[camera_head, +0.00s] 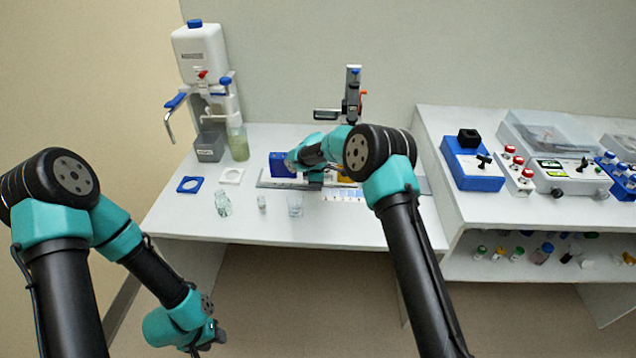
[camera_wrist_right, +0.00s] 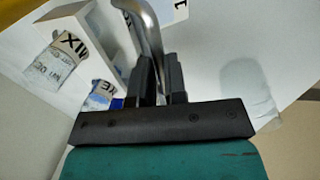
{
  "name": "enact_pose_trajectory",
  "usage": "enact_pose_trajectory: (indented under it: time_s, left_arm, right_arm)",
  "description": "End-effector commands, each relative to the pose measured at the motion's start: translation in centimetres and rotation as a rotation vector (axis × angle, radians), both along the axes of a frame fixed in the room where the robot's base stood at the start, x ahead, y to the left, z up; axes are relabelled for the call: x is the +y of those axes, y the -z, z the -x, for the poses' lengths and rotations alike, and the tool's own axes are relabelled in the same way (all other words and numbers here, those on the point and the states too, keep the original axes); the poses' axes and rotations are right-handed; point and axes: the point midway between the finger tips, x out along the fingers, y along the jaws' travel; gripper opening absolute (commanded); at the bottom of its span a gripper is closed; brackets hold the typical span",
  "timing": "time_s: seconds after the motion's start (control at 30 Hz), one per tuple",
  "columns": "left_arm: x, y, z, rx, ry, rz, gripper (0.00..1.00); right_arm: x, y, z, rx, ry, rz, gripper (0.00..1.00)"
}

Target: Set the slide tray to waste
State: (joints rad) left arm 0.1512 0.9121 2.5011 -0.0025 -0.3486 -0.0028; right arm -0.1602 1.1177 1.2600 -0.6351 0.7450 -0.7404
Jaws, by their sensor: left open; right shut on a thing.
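The slide tray's flat grey base (camera_head: 268,183) lies on the white bench, with a blue block (camera_head: 281,164) at its left and a pale marked strip (camera_head: 345,194) at its right. My right gripper (camera_head: 314,178) is over the middle of it, its fingertips hidden by my wrist. In the right wrist view my right gripper (camera_wrist_right: 162,82) is shut on a curved silver handle (camera_wrist_right: 147,32). Which position the tray stands at cannot be read. My left gripper (camera_head: 207,342) is open and empty, low in front of the bench.
Small glass vessels (camera_head: 222,204) stand along the bench front, near a blue square holder (camera_head: 190,184) and a white one (camera_head: 231,176). A white dispenser (camera_head: 203,55) stands back left. An upright instrument (camera_head: 352,95) rises behind the tray. Blue and white devices (camera_head: 470,165) occupy the right bench.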

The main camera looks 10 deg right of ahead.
Motion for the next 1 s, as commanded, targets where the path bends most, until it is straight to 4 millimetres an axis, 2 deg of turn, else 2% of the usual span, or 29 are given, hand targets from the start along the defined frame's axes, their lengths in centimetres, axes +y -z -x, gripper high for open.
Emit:
enact_pose_trajectory:
  time_s: [0.27,0.3,0.57,0.83,1.0]
  left_arm:
    - [0.0,0.0,0.0,0.0,0.001,0.0,0.43]
    - [0.0,0.0,0.0,0.0,0.001,0.0,0.43]
    - [0.0,0.0,0.0,0.0,0.001,0.0,0.43]
    - [0.0,0.0,0.0,0.0,0.001,0.0,0.43]
    - [0.0,0.0,0.0,0.0,0.001,0.0,0.43]
  right_arm:
    - [0.4,-0.1,-0.1,-0.007,0.0,-0.005,0.0]
    - [0.5,-0.1,-0.1,-0.008,0.0,-0.004,0.13]
    - [0.3,-0.1,-0.1,-0.005,0.0,-0.003,0.38]
    - [0.2,-0.1,0.0,-0.004,0.001,-0.003,0.38]
    - [0.3,-1.1,0.1,-0.005,0.0,-0.002,0.38]
